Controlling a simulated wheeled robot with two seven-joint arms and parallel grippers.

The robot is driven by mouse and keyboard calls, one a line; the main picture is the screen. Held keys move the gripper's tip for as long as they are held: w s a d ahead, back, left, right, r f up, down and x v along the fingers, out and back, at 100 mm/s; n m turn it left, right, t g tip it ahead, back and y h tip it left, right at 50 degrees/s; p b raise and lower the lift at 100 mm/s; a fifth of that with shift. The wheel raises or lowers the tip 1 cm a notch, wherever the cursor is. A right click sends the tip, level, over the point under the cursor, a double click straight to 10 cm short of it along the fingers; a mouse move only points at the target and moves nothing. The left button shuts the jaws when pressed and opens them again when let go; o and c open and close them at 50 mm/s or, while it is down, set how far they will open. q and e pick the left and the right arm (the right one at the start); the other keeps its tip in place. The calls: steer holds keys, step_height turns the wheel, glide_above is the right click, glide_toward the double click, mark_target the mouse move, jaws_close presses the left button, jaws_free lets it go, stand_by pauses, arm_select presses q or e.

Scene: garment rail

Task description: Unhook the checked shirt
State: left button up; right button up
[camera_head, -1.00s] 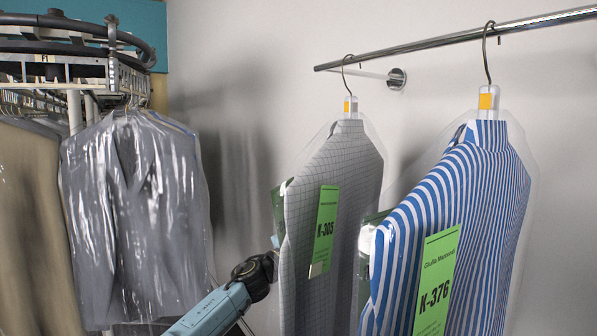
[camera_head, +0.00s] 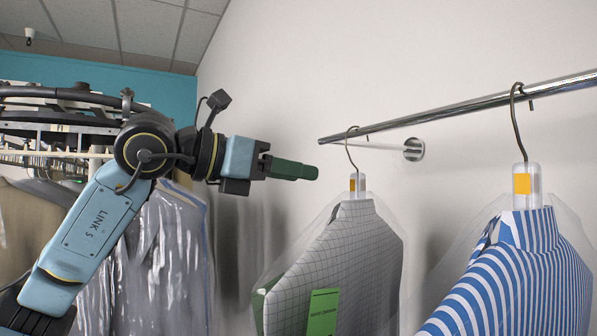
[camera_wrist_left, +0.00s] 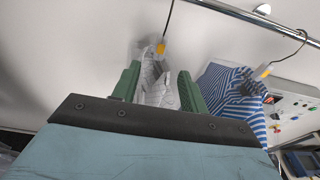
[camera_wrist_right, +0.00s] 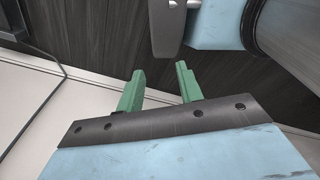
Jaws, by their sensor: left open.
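The checked shirt (camera_head: 350,250), grey-white under clear film, hangs on the rail (camera_head: 450,112) near its free left end. Its wire hook (camera_head: 349,150) goes over the rail, above a clear hanger neck with an orange tag (camera_head: 357,184). My left gripper (camera_head: 313,173) is open and empty, level with the hanger neck and left of it, pointing right. In the left wrist view the shirt (camera_wrist_left: 160,93) shows between the green fingers, with the hook ahead of them. My right gripper (camera_wrist_right: 160,70) is open and empty, away from the shirts; the head view does not show it.
A blue-and-white striped shirt (camera_head: 520,270) hangs to the right on the same rail. A wall bracket (camera_head: 413,149) holds the rail. Film-covered garments (camera_head: 170,260) hang from a conveyor (camera_head: 60,105) at left. The wall beside the rail's left end is bare.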

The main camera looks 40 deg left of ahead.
mark_target(352, 181)
arm_select(q)
steer(key=p+x, duration=0.2)
steer(key=x, duration=0.6)
steer(key=shift+w+d, duration=0.1)
steer(key=shift+p+x, duration=0.35)
steer(key=shift+x, duration=2.05)
arm_select(e)
steer(key=shift+s+r, duration=0.45)
steer(key=shift+r, duration=0.25)
steer(key=shift+s+r, duration=0.4)
steer(key=shift+r, duration=0.25)
arm_select(q)
jaws_close()
arm_select(e)
steer(key=shift+s, duration=0.1)
arm_select(q)
steer(key=shift+r, duration=0.2)
arm_select(e)
steer(key=shift+d, duration=0.1)
